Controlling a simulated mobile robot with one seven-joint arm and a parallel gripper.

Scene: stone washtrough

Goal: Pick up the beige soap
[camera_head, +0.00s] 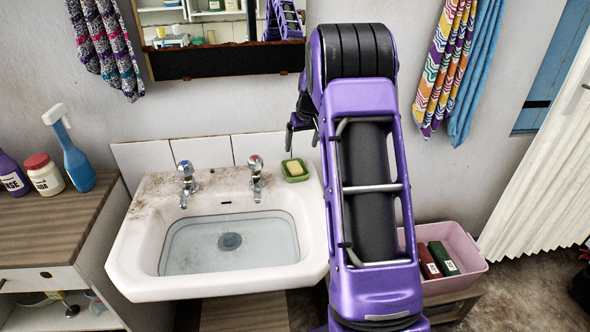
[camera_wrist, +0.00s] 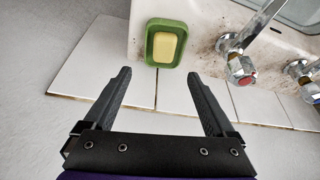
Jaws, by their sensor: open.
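The beige soap (camera_head: 294,168) lies in a small green soap dish (camera_head: 303,178) on the back right corner of the white sink. In the wrist view the soap (camera_wrist: 164,47) sits inside the green dish (camera_wrist: 151,30), ahead of the fingertips and between their lines. My gripper (camera_wrist: 160,76) is open and empty, with its two dark fingers apart. In the head view my gripper (camera_head: 302,133) hangs above and near the dish, partly hidden by my purple arm. It does not touch the soap.
Two taps (camera_head: 187,184) (camera_head: 255,178) stand on the sink's back ledge, left of the dish. White tiles (camera_head: 204,151) and the wall are close behind. The sink (camera_head: 145,276) holds water. A pink bin (camera_head: 467,253) stands at right, bottles on a cabinet (camera_head: 50,221) at left.

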